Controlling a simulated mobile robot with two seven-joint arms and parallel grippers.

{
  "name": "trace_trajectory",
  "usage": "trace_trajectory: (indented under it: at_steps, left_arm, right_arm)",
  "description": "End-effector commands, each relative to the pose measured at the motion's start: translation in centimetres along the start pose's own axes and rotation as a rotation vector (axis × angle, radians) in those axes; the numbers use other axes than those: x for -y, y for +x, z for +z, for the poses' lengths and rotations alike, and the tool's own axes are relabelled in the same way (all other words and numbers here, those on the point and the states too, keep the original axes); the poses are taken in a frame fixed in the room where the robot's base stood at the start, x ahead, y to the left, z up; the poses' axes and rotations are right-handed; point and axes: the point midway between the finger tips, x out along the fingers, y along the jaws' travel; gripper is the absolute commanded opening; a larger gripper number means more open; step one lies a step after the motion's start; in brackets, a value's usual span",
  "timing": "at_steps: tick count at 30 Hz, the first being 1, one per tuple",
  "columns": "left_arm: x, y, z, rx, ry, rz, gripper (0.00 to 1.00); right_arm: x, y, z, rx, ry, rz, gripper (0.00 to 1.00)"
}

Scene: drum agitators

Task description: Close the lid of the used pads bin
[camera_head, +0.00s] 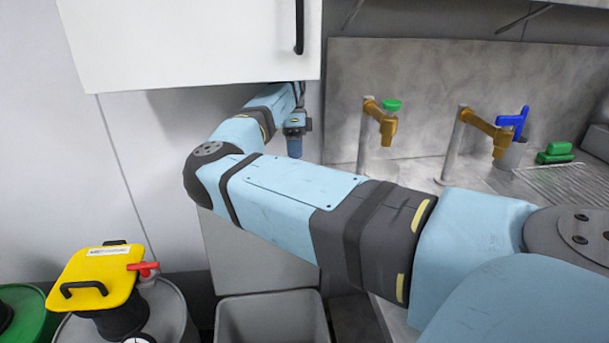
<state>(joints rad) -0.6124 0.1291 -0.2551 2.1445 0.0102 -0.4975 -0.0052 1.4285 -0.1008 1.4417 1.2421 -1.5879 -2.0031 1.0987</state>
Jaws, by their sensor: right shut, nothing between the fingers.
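A grey open-topped bin (272,318) stands at the bottom centre, and it appears to be the used pads bin. A flat grey panel (240,252) stands upright behind its opening and looks like its raised lid; my right arm hides part of the panel's upper area. No label on the bin can be read. My right arm comes in from the right, bends at left centre and reaches back under the white cabinet. My right gripper (294,152) points down there, shut and empty, above and behind the bin, apart from the panel. My left gripper is out of view.
A white cabinet (190,40) hangs above my right gripper. A drum with a yellow agitator head (97,275) and red lever stands left of the bin, beside a green drum (22,315). Brass taps (385,122) and a sink counter lie to the right.

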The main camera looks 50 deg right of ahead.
Motion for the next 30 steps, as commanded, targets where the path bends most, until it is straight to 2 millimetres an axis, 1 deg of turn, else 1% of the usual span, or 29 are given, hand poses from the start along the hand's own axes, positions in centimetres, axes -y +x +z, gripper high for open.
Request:
trace_trajectory:
  at_steps: [4, 6, 12, 15, 18, 22, 30]
  left_arm:
    - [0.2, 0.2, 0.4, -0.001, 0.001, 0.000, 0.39]
    - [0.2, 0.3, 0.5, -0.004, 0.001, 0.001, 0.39]
    - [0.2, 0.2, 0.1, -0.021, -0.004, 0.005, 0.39]
    - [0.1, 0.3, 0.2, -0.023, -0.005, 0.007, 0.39]
    - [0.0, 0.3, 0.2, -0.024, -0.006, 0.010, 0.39]
    - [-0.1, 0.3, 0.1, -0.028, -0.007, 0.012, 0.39]
    - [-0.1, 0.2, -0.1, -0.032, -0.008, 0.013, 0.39]
  right_arm:
    - [-0.1, 1.6, 0.2, 0.005, -0.005, 0.018, 0.00]
    - [-0.1, 2.9, 0.1, 0.003, -0.003, 0.018, 0.00]
    - [-0.2, 6.4, 0.2, 0.006, -0.004, 0.014, 0.00]
    - [-0.2, 8.0, 0.2, 0.006, -0.004, 0.014, 0.00]
    - [-0.2, 9.1, 0.1, 0.005, -0.003, 0.012, 0.00]
    - [-0.3, 9.8, 0.1, 0.005, -0.002, 0.012, 0.00]
    - [-0.3, 9.9, 0.1, 0.005, -0.003, 0.011, 0.00]
